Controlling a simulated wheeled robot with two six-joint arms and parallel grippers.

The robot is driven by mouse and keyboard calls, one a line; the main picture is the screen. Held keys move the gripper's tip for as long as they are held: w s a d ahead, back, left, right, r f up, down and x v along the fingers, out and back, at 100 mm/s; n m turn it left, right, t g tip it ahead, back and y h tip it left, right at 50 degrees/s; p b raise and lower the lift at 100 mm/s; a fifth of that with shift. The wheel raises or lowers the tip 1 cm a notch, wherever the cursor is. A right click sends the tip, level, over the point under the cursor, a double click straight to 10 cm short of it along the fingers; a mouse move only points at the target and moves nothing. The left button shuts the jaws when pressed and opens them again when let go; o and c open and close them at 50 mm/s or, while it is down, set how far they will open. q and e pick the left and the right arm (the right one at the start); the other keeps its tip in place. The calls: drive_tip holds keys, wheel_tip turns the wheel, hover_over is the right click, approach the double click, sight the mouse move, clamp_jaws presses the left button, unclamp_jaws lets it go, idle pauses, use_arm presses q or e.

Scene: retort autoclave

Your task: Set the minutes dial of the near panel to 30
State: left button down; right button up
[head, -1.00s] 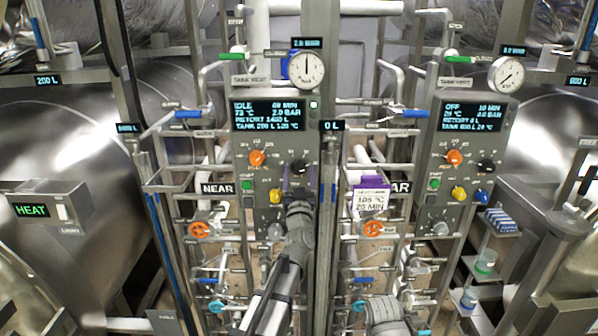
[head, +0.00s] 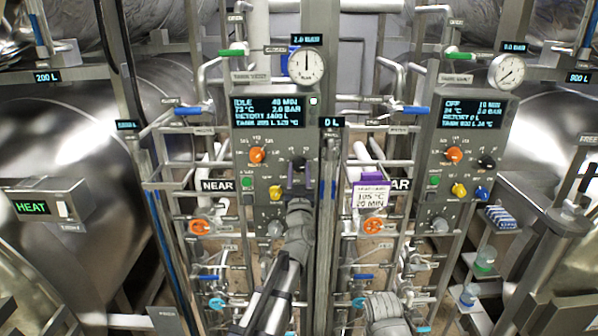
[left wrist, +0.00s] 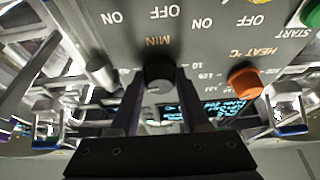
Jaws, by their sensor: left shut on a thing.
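The near panel (head: 244,200) is the left grey panel in the head view, with a NEAR label (head: 218,186) at its left. Its screen (head: 268,112) reads IDLE and what looks like 40 MIN. The black minutes dial (head: 298,162) sits right of the orange heat dial (head: 257,155). My left gripper (head: 298,182) is at the minutes dial from below. In the left wrist view, the two dark fingers of my left gripper (left wrist: 160,100) are shut on the minutes dial (left wrist: 158,74), marked MIN. The dial's pointer is hard to read.
A card (head: 370,196) with a purple top reads 105 °C, 20 MIN and hangs between the panels. A second, similar panel (head: 466,140) stands at the right. Pipes, valve handles and a yellow knob (head: 276,192) crowd the area around my left gripper.

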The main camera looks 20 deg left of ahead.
use_arm(q)
drive_tip(key=n+y, duration=0.1)
drive_tip(key=n, duration=0.1)
drive_tip(key=n+y, duration=0.1)
drive_tip(key=n, duration=0.1)
drive_tip(key=shift+w+d+r+g, duration=0.1)
drive_tip(key=shift+d+g, duration=0.05)
drive_tip(key=shift+g, duration=0.25)
drive_tip(key=n+g+y+p, duration=0.1)
drive_tip(key=n, duration=0.3)
drive_tip(key=shift+d+r+y, duration=0.1)
drive_tip(key=shift+y, duration=0.3)
drive_tip(key=n+g+p, duration=0.1)
drive_tip(key=n, duration=0.2)
drive_tip(key=n+g+y+p, duration=0.1)
drive_tip(key=n, duration=0.2)
drive_tip(key=shift+g+y+p, duration=0.3)
drive_tip(key=shift+p, duration=0.05)
drive_tip(key=shift+n, duration=0.6)
drive_tip(key=shift+c, duration=1.9)
unclamp_jaws()
drive_tip(key=shift+d, duration=0.1)
